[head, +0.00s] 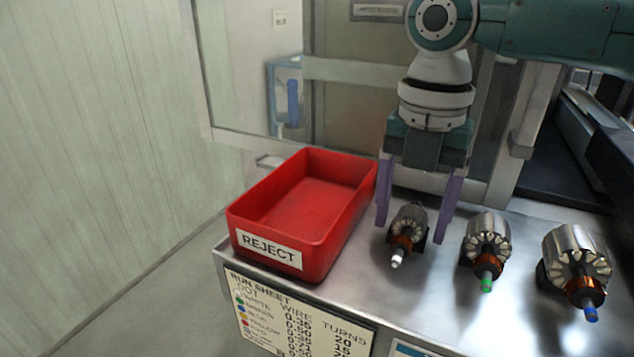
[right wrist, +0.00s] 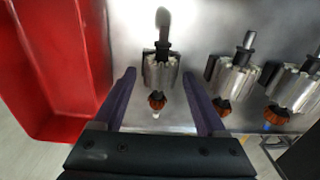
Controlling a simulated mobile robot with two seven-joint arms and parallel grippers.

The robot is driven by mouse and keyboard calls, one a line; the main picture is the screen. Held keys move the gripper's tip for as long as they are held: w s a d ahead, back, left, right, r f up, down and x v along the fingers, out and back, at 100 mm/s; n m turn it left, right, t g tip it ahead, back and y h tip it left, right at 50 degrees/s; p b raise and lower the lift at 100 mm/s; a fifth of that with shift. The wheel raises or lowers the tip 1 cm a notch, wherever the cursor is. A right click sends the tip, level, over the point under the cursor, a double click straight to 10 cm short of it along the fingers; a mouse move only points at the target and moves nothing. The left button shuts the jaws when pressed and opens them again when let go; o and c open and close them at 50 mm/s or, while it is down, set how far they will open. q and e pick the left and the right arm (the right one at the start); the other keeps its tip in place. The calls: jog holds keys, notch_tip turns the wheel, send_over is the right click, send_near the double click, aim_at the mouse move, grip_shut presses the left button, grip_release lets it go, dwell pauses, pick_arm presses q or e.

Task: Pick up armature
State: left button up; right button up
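Three armatures stand in a row on the steel table, each with a grey slotted core, copper winding and a coloured shaft tip. The white-tipped armature (head: 408,228) is nearest the red bin, the green-tipped armature (head: 487,243) is in the middle, and the blue-tipped armature (head: 577,262) is at the right. My right gripper (head: 412,228) is open, with its purple fingers on either side of the white-tipped armature and gaps on both sides. In the right wrist view, this armature (right wrist: 160,72) lies between and beyond the fingertips. My left gripper is not in view.
A red bin labelled REJECT (head: 265,250) stands empty just left of the right gripper's fingers. A run sheet (head: 290,315) is on the table's front face. The table's bare steel surface (head: 400,300) is clear in front of the armatures.

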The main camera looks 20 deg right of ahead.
grip_shut()
dwell(0.4)
jog(key=shift+r, duration=0.2)
